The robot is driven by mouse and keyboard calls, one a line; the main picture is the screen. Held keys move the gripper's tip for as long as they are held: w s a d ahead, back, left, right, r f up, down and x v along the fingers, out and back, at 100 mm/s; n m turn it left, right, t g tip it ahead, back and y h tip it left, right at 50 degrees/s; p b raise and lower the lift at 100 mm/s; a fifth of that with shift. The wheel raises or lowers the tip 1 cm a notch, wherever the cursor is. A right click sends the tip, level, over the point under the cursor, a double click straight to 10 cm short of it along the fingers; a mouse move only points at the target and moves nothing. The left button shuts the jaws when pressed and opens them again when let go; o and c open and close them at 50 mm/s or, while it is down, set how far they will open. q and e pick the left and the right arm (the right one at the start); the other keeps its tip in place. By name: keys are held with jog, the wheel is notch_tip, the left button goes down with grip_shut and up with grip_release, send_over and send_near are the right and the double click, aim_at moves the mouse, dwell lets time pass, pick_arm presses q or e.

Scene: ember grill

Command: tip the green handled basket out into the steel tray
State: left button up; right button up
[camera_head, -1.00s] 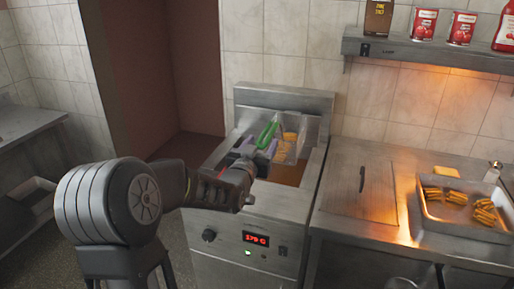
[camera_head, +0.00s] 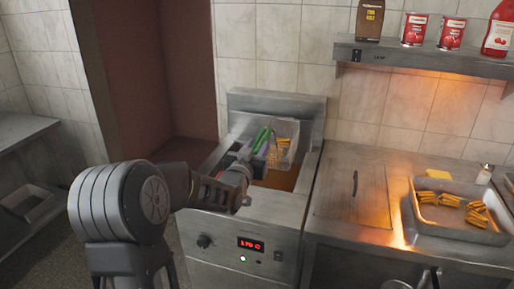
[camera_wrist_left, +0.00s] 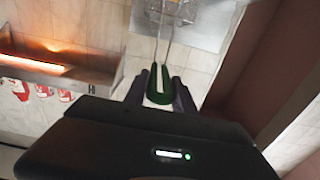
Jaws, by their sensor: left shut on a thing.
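My left gripper (camera_head: 246,165) is shut on the green handle (camera_head: 262,138) of a wire basket (camera_head: 287,130). The basket is at the fryer's well, apparently raised and tilted, with golden fries showing in it. In the left wrist view the green handle (camera_wrist_left: 158,88) sits between the fingertips (camera_wrist_left: 160,92), and the wire basket (camera_wrist_left: 175,10) is cut by the top edge. The steel tray (camera_head: 412,205) stands on the counter at the right, with fries lying in it. Dark tips at the bottom right edge may be my right gripper (camera_head: 430,279).
The fryer (camera_head: 276,218) has a lit red display. A flat steel lid (camera_head: 350,198) lies between the fryer and the tray. A shelf (camera_head: 430,58) with bottles and cans hangs above the counter. A shaker (camera_head: 485,174) stands behind the tray.

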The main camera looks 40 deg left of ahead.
pick_arm(q)
grip_shut()
jog(key=shift+o, duration=1.2)
grip_release()
grip_shut()
notch_tip(320, 180, up, 5)
jog(key=shift+p, duration=0.9)
